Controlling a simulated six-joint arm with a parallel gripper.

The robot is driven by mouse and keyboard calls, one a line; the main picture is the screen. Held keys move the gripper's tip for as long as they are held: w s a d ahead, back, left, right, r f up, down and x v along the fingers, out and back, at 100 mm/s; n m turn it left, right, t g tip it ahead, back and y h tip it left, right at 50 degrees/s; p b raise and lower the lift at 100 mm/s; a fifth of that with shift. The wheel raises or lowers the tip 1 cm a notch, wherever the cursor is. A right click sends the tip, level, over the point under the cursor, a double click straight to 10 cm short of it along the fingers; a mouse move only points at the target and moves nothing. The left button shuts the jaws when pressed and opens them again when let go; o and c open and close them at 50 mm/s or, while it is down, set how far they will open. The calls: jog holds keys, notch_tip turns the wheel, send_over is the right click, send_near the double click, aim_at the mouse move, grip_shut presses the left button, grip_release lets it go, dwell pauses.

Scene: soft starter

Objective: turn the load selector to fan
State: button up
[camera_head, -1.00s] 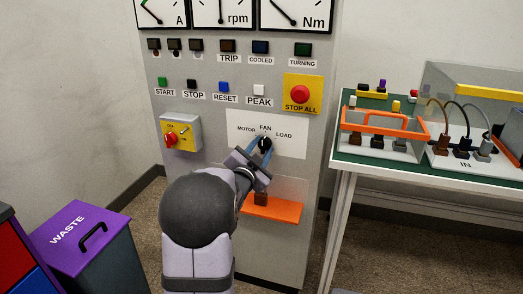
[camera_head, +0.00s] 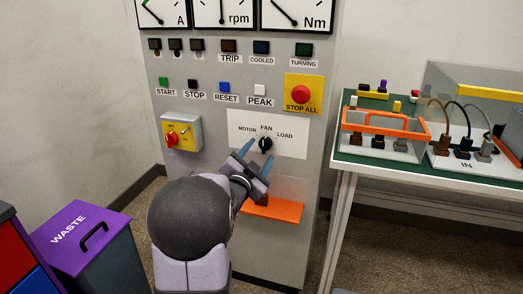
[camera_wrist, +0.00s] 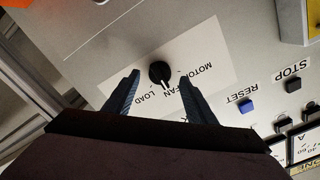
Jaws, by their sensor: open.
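The load selector is a black knob (camera_head: 265,144) on a white plate (camera_head: 290,149) marked MOTOR, FAN and LOAD on the grey panel. In the wrist view the knob (camera_wrist: 160,72) has a pale pointer mark that appears to point at the FAN label. My gripper (camera_head: 258,156) is open and empty, just in front of and slightly below the knob in the head view. In the wrist view its two blue fingers (camera_wrist: 159,76) stand on either side of the knob, apart from it.
An orange ledge (camera_head: 272,208) juts out below the selector. The red STOP ALL button (camera_head: 300,94) is above right, and a yellow-faced red switch (camera_head: 180,134) is to the left. A green-topped table (camera_head: 350,152) with an orange-rimmed tray stands at right.

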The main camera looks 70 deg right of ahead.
jog(key=shift+a, duration=1.95)
jog(key=w+a+f+n+t+y, duration=0.1)
jog(key=w+a+f+n+y, duration=0.2)
jog(key=f, duration=0.4)
jog(key=a+f+n+t+y, duration=0.1)
jog(key=a+f+n+y, duration=0.1)
jog(key=a+f+y, duration=0.3)
jog(key=w+a+f+n+t+y, duration=0.1)
jog(key=w+a+f+n+y, duration=0.15)
jog(key=f, duration=0.55)
jog(key=s+a+f+n+g+y, duration=0.1)
jog(key=a+f+n+y, duration=0.15)
jog(key=a, duration=0.65)
jog(key=a+f+n+g+y, duration=0.1)
jog(key=a+n+y, duration=0.2)
jog(key=a, duration=0.6)
jog(key=s+a+f+n+g+y, duration=0.1)
jog(key=a+f+n+g+y, duration=0.15)
jog(key=a, duration=0.65)
jog(key=w+a+r+n+t+p, duration=0.1)
jog(key=w+a+r+n, duration=0.15)
jog(key=a+n, duration=0.4)
jog(key=w+a+r+n+t, duration=0.15)
jog(key=w+a+n, duration=0.25)
jog(key=a, duration=0.6)
notch_tip(320, 180, up, 32)
jog(key=g+p, duration=0.1)
jog(key=p, duration=3.1)
jog(key=shift+d+h, duration=0.1)
jog(key=shift+h, duration=0.15)
